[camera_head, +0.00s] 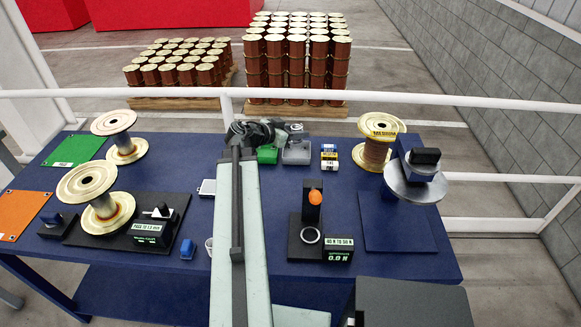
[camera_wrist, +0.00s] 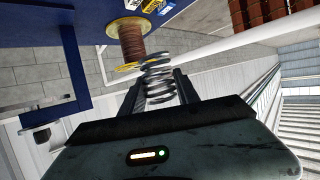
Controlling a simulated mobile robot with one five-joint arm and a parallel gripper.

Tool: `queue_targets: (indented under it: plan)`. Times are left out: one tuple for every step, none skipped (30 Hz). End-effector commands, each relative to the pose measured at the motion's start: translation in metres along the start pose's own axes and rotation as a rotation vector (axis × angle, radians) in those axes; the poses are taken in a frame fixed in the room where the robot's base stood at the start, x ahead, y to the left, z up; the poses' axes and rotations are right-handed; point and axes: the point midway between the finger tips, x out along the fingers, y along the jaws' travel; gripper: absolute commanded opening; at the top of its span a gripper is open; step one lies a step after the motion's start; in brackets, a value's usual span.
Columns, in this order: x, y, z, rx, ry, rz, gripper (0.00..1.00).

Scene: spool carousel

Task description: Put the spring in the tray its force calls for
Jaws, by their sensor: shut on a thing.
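In the wrist view my gripper (camera_wrist: 158,90) is shut on a grey coil spring (camera_wrist: 157,70), which stands out beyond the two dark fingers. I cannot make out the spring or the fingertips in the head view. A black force tester (camera_head: 311,236) with an orange knob stands on the blue table. Its label reads "40 N TO 50 N" and its display (camera_head: 338,256) reads 0.0 N. A flat green panel (camera_head: 75,150) and a flat orange panel (camera_head: 20,213) lie at the left; I cannot tell if they are trays. A small green bin (camera_head: 268,154) and a grey bin (camera_head: 297,152) sit at the back.
A spool marked "MEDIUM" (camera_head: 380,127) stands at the back right, beside a round metal turntable (camera_head: 413,189). A white rail runs behind the table.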

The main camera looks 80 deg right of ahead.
Motion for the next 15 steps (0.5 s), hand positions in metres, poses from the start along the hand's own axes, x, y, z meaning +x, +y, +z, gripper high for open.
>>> queue_targets:
  plan:
    - [0.016,-0.001,0.041,-0.001,0.000,-0.002,0.00]
    - [0.021,-0.002,0.055,-0.001,0.000,-0.003,0.00]
    - [0.027,-0.002,0.071,-0.002,0.000,-0.005,0.00]
    - [0.031,-0.003,0.083,-0.002,0.000,-0.006,0.00]
    - [0.034,-0.004,0.093,-0.003,0.000,-0.007,0.00]
    - [0.038,-0.004,0.105,-0.004,0.000,-0.009,0.00]
    - [0.041,-0.005,0.113,-0.004,0.000,-0.010,0.00]
    - [0.043,-0.005,0.120,-0.005,0.000,-0.011,0.00]
    - [0.046,-0.006,0.128,-0.005,0.000,-0.012,0.00]
    - [0.047,-0.006,0.133,-0.005,0.000,-0.013,0.00]
    - [0.048,-0.007,0.136,-0.006,0.000,-0.013,0.00]
    - [0.049,-0.007,0.140,-0.006,0.000,-0.014,0.00]
    - [0.050,-0.007,0.141,-0.006,0.000,-0.015,0.00]
    - [0.050,-0.007,0.142,-0.006,0.000,-0.015,0.00]
    - [0.050,-0.008,0.142,-0.006,0.000,-0.015,0.00]
